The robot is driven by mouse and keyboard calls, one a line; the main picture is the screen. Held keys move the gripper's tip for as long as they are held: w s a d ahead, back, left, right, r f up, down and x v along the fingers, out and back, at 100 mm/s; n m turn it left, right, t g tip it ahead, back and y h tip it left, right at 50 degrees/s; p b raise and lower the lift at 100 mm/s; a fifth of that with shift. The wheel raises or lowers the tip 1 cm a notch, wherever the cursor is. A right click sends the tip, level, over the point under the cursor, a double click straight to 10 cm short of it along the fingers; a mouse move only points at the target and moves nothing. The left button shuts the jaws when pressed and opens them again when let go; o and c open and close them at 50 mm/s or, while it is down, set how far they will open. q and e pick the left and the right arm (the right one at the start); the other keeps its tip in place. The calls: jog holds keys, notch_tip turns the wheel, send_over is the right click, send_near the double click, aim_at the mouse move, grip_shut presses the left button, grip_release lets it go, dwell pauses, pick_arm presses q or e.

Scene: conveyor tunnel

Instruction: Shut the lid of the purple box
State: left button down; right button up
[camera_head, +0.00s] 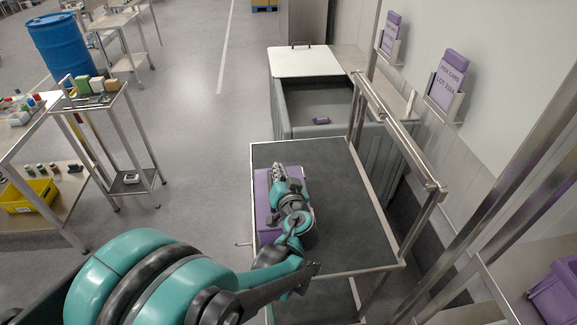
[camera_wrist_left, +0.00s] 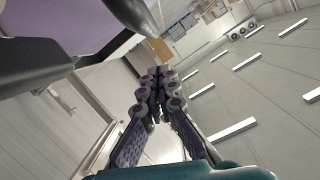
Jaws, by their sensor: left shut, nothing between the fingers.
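The purple box (camera_head: 263,215) lies on the dark top of a metal-framed cart in the head view. My left arm hides much of it, and I cannot tell how far its lid is open. My left gripper (camera_head: 278,171) is over the box, with its fingertips near the box's far edge. In the left wrist view, the gripper (camera_wrist_left: 158,72) is shut with nothing between its fingers. A purple surface (camera_wrist_left: 85,22) fills the top left of that view, beside the fingers. I cannot tell whether they touch it. My right gripper is out of view.
The cart top (camera_head: 345,205) is clear to the right of the box. A grey bin (camera_head: 281,105) with a half cover and a small purple item (camera_head: 321,120) stands behind. A metal rail (camera_head: 395,130) runs along the right. A purple bin (camera_head: 556,292) is at lower right.

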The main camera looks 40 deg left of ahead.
aim_at(272, 182)
pick_arm(q)
jog(key=shift+s+a+f+n+t+h+b, duration=0.15)
jog(key=shift+s+a+f+n+b, duration=0.2)
jog(key=shift+f+n, duration=0.3)
jog(key=shift+s+a+f+n+t+h+b, duration=0.15)
jog(key=shift+s+a+f+n+b, duration=0.1)
jog(key=shift+s+a+f+n, duration=0.25)
jog(key=shift+d+f, duration=0.1)
jog(key=shift+d, duration=0.05)
jog(key=v, duration=1)
jog(key=shift+s+d, duration=0.15)
jog(key=shift+d, duration=0.2)
jog(key=shift+s+d+r, duration=0.2)
jog(key=shift+s+d, duration=0.2)
